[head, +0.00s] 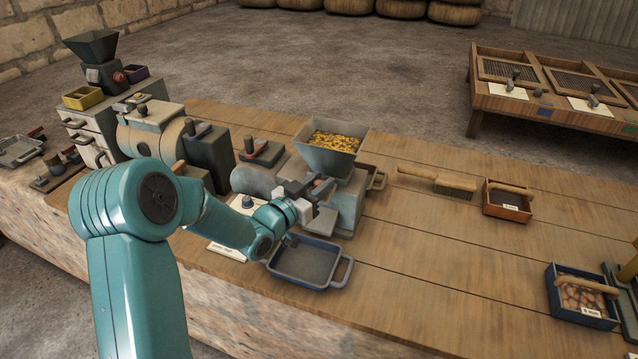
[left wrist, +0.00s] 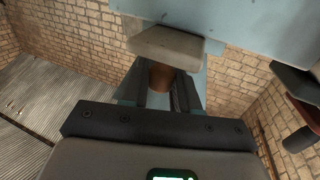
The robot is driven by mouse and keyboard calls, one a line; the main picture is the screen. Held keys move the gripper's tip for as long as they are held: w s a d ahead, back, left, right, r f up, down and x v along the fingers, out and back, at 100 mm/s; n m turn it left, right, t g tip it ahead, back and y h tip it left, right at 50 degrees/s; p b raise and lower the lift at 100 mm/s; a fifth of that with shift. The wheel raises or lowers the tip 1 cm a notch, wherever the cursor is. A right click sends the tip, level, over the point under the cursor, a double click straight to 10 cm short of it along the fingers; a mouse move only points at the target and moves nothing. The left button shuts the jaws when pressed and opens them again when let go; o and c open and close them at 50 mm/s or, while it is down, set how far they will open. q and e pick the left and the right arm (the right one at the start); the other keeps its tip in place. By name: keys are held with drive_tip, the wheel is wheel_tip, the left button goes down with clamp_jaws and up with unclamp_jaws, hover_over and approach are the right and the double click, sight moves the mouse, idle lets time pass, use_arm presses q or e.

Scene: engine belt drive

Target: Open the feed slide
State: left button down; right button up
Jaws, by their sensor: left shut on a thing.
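The feed hopper (head: 334,160) is a grey funnel holding yellow grain, on top of a grey mill (head: 350,208). My left gripper (head: 322,186) is at the mill's near left side, just below the hopper. In the left wrist view my left gripper (left wrist: 160,92) is shut on a small brown knob (left wrist: 160,75), which looks like the feed slide's handle. A pale grey block (left wrist: 166,46) is just beyond the knob. The slide plate itself is hidden by the gripper and hopper, so I cannot tell its position. My right gripper is not in view.
A blue tray (head: 341,278) with a handle sits below my left gripper. A brush (head: 455,187), a small orange-brown box (head: 507,211) and a blue box (head: 555,308) are to the right. A motor-like grey machine (head: 150,130) stands left.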

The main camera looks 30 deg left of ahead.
use_arm(q)
drive_tip(key=s, duration=0.1)
drive_tip(key=s+b, duration=0.1)
drive_tip(key=shift+s+d+b, duration=0.3)
drive_tip(key=shift+s+d, duration=0.05)
drive_tip(key=shift+s, duration=0.05)
drive_tip(key=c, duration=1)
unclamp_jaws()
drive_tip(key=shift+s, duration=0.1)
